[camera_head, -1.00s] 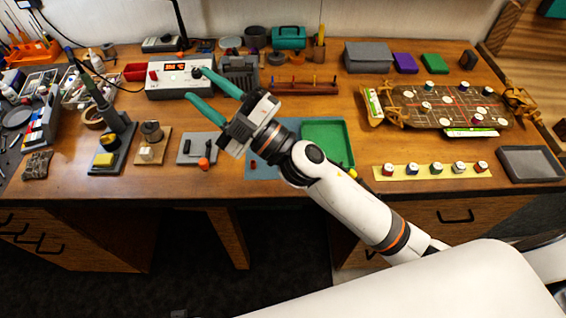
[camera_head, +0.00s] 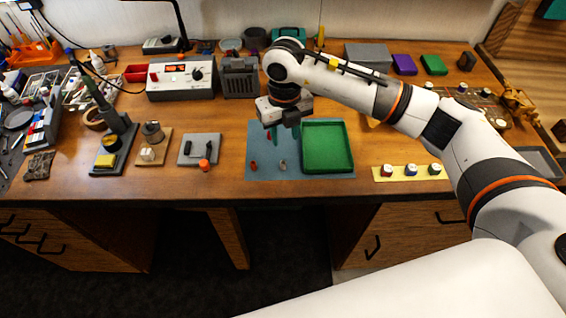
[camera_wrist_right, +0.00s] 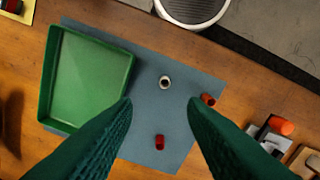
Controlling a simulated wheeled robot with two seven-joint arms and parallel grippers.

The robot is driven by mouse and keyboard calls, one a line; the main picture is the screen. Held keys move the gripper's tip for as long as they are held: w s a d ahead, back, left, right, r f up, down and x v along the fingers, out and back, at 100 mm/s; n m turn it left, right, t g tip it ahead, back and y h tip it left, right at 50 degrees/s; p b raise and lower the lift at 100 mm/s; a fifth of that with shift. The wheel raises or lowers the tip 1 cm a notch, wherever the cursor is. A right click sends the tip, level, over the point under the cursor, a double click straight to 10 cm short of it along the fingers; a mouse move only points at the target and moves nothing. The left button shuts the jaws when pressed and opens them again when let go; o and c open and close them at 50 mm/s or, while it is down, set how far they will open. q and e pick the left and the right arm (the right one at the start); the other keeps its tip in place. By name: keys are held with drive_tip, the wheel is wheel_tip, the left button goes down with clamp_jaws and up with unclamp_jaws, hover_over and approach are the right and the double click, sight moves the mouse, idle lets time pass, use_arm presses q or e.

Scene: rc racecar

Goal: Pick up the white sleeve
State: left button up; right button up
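The white sleeve (camera_wrist_right: 165,82) is a small pale ring with a dark hole, standing on the blue-grey mat (camera_wrist_right: 150,60). In the head view the sleeve (camera_head: 283,165) sits on the mat left of the green tray. My right gripper (camera_wrist_right: 160,105) is open and empty, pointing down above the mat. In the right wrist view the sleeve appears just beyond the gap between its green fingertips, not touched. In the head view the right gripper (camera_head: 284,130) is over the mat's back part. My left gripper is not in view.
The green tray (camera_wrist_right: 50,90) stands on the mat beside the sleeve. Two red pieces, one upright-looking (camera_wrist_right: 159,142) and one near the mat edge (camera_wrist_right: 208,99), lie close by. A grey fixture with an orange knob (camera_head: 204,163) is to the left. A yellow strip (camera_head: 410,173) holds several spools.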

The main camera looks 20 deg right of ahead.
drive_tip(key=p, duration=0.1)
hover_over(283, 166)
drive_tip(key=w, duration=0.1)
drive_tip(key=f, duration=0.4)
drive_tip(key=shift+d+f, duration=0.35)
drive_tip(key=f+p, duration=0.2)
drive_tip(key=f, duration=0.1)
drive_tip(key=f+p, duration=0.1)
drive_tip(key=f, duration=0.1)
drive_tip(key=shift+a, duration=0.25)
drive_tip(key=shift+f, duration=0.2)
clamp_jaws()
